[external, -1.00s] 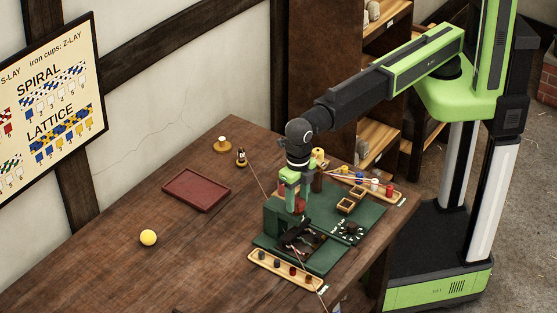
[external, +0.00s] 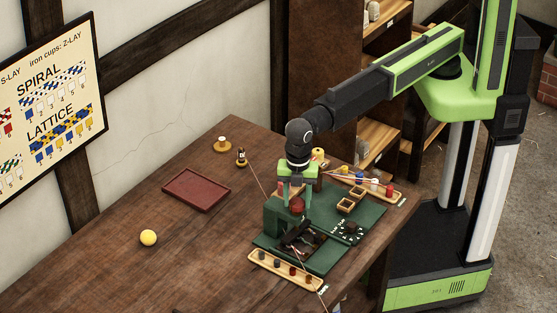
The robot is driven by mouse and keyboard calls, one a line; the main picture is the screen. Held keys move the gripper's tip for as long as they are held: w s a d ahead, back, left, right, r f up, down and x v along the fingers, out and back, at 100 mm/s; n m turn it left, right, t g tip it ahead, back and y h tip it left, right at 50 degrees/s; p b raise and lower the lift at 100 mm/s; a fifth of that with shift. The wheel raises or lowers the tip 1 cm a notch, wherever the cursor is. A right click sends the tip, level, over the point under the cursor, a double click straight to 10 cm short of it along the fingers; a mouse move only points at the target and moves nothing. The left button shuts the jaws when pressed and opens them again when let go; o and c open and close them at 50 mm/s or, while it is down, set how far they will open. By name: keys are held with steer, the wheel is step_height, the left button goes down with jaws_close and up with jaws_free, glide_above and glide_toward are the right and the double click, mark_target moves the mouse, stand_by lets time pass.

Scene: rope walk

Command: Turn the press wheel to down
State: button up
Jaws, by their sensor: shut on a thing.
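The green press (external: 277,222) stands on a green board on the wooden table, with a dark mechanism (external: 299,236) at its front. A small red part on top, which looks like the press wheel (external: 298,206), sits below my gripper (external: 297,203). My gripper points straight down, its green fingers on either side of the red part and shut on it. The fingers hide part of the wheel, so I cannot tell its exact setting.
A wooden strip with several dark cups (external: 285,270) lies in front of the press. A dial (external: 348,232) and small wooden frames (external: 350,199) lie to its right.

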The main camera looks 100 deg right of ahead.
mark_target(297, 202)
steer(key=m, duration=0.4)
steer(key=shift+m, duration=2.1)
steer(key=shift+s, duration=0.1)
steer(key=o, duration=1.4)
steer(key=shift+r, duration=0.15)
step_height(297, 202, up, 17)
steer(key=p, duration=1.7)
